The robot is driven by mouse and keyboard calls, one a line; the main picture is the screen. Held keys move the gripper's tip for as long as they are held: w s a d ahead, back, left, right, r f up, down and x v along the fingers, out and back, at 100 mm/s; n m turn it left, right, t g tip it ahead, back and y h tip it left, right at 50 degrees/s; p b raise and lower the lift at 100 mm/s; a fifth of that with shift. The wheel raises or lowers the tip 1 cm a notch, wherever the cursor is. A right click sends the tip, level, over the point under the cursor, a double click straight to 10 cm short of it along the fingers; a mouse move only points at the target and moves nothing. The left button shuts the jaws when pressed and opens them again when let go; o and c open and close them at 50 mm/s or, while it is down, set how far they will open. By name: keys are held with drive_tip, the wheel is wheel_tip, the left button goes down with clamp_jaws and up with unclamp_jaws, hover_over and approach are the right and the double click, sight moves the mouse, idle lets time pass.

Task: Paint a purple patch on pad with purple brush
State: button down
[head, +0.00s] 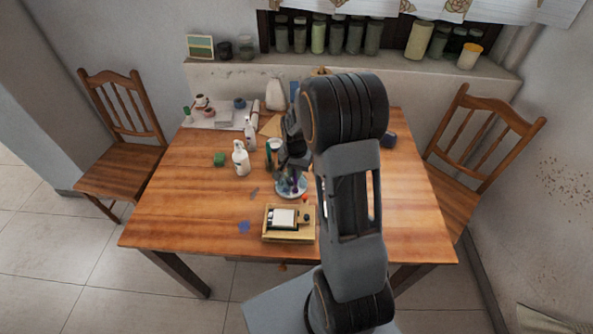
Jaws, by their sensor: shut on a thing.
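My gripper (293,168) is over the round palette (282,192), partly hidden by my arm. It is shut on a slim thing, seemingly the purple brush (294,185), whose small dark purplish end shows low over the palette. Whether it touches the palette is too small to tell. The palette holds several paint colours. A white pad (284,217) lies in a shallow wooden tray (268,238) in front of the palette, with small dark items on its right. The pad looks blank.
White bottles (241,160) and a green block (219,159) stand left of my gripper. A dark block (389,139) is at the right back. The table's left front is clear.

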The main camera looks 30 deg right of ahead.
drive_tip(key=shift+r+p, duration=2.2)
drive_tip(key=shift+r, duration=1.15)
